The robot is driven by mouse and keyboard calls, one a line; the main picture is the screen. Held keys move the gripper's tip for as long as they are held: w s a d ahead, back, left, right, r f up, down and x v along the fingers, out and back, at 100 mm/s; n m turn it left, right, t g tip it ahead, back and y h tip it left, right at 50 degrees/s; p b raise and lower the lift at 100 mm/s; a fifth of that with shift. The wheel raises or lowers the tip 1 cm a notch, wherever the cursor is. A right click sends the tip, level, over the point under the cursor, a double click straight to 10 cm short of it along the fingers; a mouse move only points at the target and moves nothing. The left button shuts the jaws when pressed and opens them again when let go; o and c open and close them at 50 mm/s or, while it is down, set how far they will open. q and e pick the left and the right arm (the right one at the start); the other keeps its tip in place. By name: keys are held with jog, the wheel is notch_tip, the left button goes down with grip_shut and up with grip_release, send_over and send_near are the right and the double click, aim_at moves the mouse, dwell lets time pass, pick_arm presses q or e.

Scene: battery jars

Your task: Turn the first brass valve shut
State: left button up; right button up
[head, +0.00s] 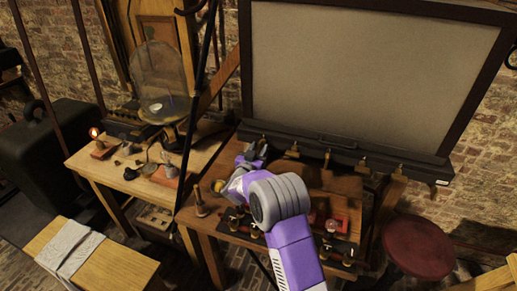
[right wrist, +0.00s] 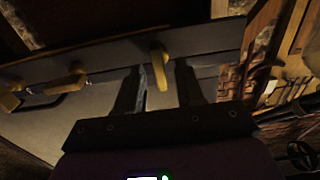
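A dark rail runs under the large pale panel, with several brass valves along it, such as one (head: 293,151) and another (head: 327,158) in the head view. My right gripper (head: 254,152) is at the left end of this rail, and its hand hides part of it. In the right wrist view, my right gripper (right wrist: 160,85) is open, with a brass valve (right wrist: 160,66) between and just beyond its two dark fingertips. I cannot tell whether a finger touches it. More brass valves (right wrist: 74,79) show to the left there. My left gripper is not in view.
The wooden bench (head: 220,188) under my right arm bears dark jar-like fittings with brass tops (head: 327,250). A glass globe (head: 160,80) and a small lit bulb (head: 95,133) stand at the left. A red stool (head: 418,246) is at the right.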

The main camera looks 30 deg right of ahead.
jog(key=shift+w+d, duration=0.2)
grip_shut()
dwell(0.3)
jog(key=shift+f+m+b, duration=0.15)
jog(key=shift+m+b, duration=0.45)
jog(key=shift+b, duration=0.35)
jog(key=m+b, duration=0.8)
jog(key=b, duration=0.1)
jog(key=m+b, duration=0.4)
jog(key=shift+s+d+f+b, duration=0.15)
jog(key=shift+s+f+b, duration=0.1)
jog(key=shift+b, duration=0.1)
jog(key=shift+r+m+b, duration=0.1)
jog(key=shift+m+b, duration=1.8)
jog(key=shift+m, duration=0.4)
